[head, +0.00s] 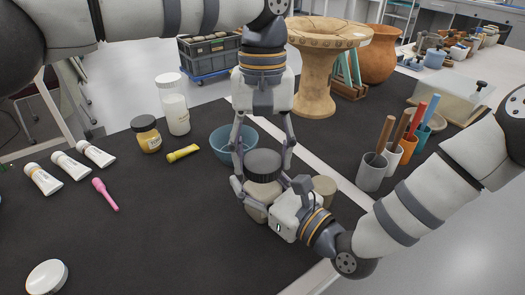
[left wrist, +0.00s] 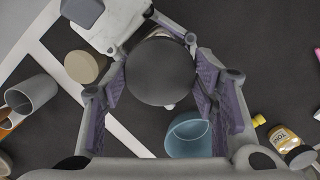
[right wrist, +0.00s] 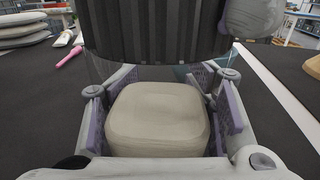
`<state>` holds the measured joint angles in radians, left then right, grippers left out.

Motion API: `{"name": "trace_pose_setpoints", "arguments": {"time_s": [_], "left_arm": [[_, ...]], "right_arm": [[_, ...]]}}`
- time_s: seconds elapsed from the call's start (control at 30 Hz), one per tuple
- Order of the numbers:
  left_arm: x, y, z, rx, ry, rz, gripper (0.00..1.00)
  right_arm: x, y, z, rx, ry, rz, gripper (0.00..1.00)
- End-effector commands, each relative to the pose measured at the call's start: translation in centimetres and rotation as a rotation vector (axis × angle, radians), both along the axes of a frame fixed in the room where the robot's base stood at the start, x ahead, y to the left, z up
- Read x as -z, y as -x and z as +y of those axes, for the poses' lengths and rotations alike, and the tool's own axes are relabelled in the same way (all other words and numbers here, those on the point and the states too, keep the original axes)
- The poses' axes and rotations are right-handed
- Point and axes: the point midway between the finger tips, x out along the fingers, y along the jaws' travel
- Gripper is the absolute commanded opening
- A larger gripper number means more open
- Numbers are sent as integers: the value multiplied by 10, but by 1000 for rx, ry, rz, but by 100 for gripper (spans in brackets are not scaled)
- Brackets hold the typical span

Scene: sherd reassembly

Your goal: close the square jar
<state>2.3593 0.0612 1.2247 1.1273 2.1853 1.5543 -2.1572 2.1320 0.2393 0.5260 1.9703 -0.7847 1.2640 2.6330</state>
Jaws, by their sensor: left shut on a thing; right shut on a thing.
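A dark, round, ribbed lid (head: 264,162) is held between the fingers of my left gripper (head: 263,174), which comes down from above. Its flat top shows in the left wrist view (left wrist: 160,72). Below it, the beige square jar (head: 257,212) with rounded corners is held by my right gripper (head: 256,200), which comes in from the right. In the right wrist view the jar (right wrist: 158,118) sits between the finger pads, and the ribbed lid (right wrist: 155,30) is above it. The jar's mouth is hidden, and I cannot tell whether the lid touches it.
A blue bowl (head: 232,143) stands just behind the grippers. A beige round piece (head: 323,187) is close to my right gripper. Cups with tools (head: 372,172) stand at the right. The front left mat is mostly clear.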

Motion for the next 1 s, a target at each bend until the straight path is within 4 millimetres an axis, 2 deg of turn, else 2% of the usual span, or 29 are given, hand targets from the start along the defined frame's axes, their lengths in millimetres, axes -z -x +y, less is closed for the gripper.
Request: {"name": "trace_pose_setpoints", "arguments": {"time_s": [0.7, 0.77, 1.0], "left_arm": [[12, 0, 0, 18, 0, 0, 42], [12, 0, -1, 107, 1, 1, 42], [13, 1, -2, 710, 1, 0, 42]], "right_arm": [[1, 0, 0, 0, 2, 2, 0], [1, 0, 0, -1, 2, 2, 0], [2, 0, 0, 0, 3, 3, 0]]}}
